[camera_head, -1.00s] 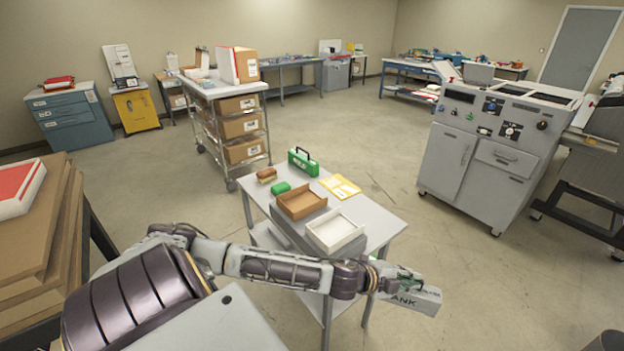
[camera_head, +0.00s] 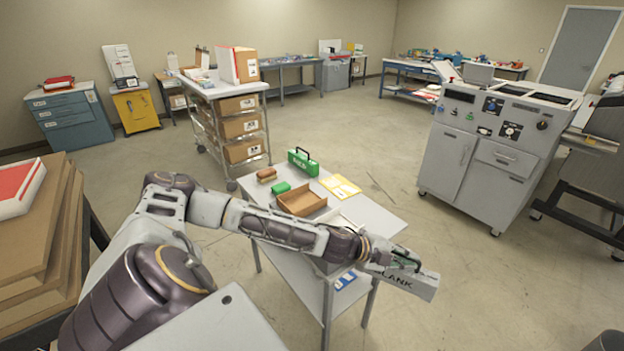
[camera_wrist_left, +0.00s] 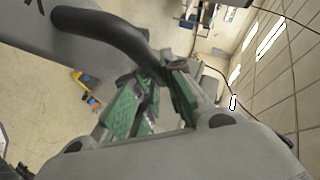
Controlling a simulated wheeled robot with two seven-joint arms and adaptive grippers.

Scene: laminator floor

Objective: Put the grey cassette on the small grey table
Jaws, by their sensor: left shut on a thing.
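The grey cassette (camera_head: 418,285) is a flat grey box with black lettering that ends in "LANK". My left gripper (camera_head: 400,262) is shut on it and holds it in the air, just off the near right corner of the small grey table (camera_head: 372,212). In the left wrist view the cassette (camera_wrist_left: 62,38) fills the upper left with its dark curved handle. The green-padded fingers of my left gripper (camera_wrist_left: 155,98) close at that handle. My right gripper is in neither view.
The table's right front corner is bare.

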